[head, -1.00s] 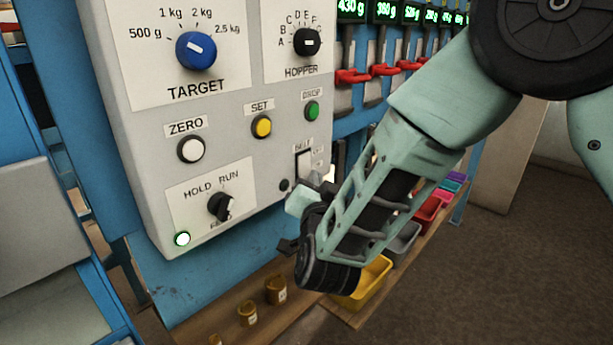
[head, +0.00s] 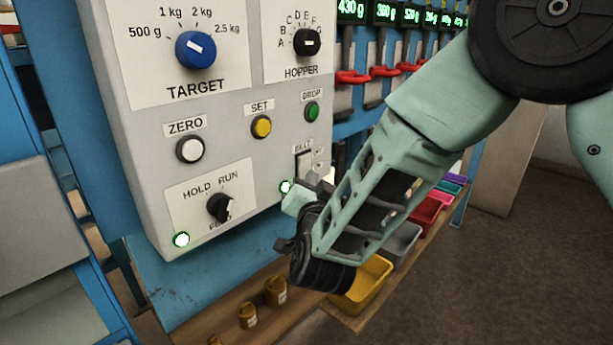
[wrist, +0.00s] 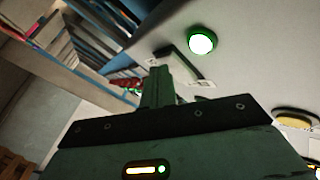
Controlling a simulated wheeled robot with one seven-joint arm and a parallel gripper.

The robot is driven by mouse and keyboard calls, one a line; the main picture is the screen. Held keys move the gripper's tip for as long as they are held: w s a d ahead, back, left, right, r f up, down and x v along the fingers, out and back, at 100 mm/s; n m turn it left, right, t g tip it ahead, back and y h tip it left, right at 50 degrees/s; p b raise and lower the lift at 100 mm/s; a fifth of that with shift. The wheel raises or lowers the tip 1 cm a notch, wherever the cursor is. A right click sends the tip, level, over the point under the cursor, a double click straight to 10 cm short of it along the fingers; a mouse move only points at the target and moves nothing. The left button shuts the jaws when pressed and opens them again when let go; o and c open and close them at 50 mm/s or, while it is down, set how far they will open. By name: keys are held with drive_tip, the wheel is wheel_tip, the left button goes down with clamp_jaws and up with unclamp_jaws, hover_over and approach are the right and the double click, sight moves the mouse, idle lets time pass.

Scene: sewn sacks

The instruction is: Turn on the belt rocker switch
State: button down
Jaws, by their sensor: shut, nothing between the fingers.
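The belt rocker switch (head: 303,164) is at the lower right of the grey control panel, under a BELT label. My gripper partly covers its lower part in the head view. In the wrist view the dark switch edge (wrist: 183,62) shows just past my fingertips.
A yellow bin (head: 362,285) and other bins stand below.

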drive_tip(key=shift+s+d, duration=0.1)
idle(0.3)
drive_tip(key=shift+s+d+r, duration=0.1)
drive_tip(key=shift+s+d, duration=0.25)
drive_tip(key=shift+d, duration=0.15)
drive_tip(key=shift+b, duration=0.3)
drive_tip(key=shift+s+d+r+b, duration=0.15)
drive_tip(key=shift+s+d+b, duration=0.15)
drive_tip(key=shift+s+d, duration=0.6)
drive_tip(key=shift+s+d+r+b, duration=0.15)
drive_tip(key=shift+s+d+b, duration=0.1)
drive_tip(key=shift+s+d, duration=0.6)
drive_tip(key=shift+w+d, duration=0.15)
drive_tip(key=shift+w, duration=0.05)
